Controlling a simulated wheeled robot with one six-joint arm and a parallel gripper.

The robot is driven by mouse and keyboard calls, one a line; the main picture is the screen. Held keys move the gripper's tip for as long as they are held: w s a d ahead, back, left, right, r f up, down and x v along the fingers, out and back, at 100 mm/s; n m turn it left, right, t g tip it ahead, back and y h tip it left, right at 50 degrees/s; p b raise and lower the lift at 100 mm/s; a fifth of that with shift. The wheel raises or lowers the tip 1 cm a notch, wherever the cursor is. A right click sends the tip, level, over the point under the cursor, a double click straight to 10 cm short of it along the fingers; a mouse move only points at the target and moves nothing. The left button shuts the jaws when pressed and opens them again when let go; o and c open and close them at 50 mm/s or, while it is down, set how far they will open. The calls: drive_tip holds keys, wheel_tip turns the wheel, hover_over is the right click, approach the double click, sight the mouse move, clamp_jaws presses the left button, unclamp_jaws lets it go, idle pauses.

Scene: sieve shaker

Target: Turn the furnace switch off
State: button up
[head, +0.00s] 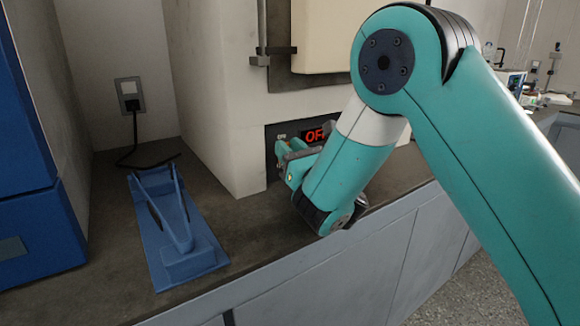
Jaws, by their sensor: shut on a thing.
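The furnace (218,95) is a large pale cabinet on the dark counter. Its dark control panel (273,133) has a display (313,136) with red letters; "OF" shows and the rest is hidden behind my arm. My gripper (283,156) is at the panel, just below and left of the display. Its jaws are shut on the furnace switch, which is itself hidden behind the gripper.
A blue metal stand (185,250) lies on the counter (245,235) to the left of my gripper. A wall socket (130,95) with a black cable is behind it. A blue cabinet (35,170) stands at far left. The furnace door handle (262,55) is above the panel.

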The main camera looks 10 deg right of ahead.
drive_tip(key=shift+r, duration=0.1)
drive_tip(key=o, duration=0.9)
drive_tip(key=shift+s+d+f+b, duration=0.1)
drive_tip(key=shift+s+f+b, duration=0.2)
drive_tip(key=shift+b, duration=0.2)
drive_tip(key=b+v, duration=0.5)
drive_tip(key=b, duration=0.1)
drive_tip(key=shift+f, duration=0.15)
drive_tip(key=shift+s+d+b, duration=0.35)
drive_tip(key=shift+s+b, duration=0.1)
drive_tip(key=shift+s, duration=0.3)
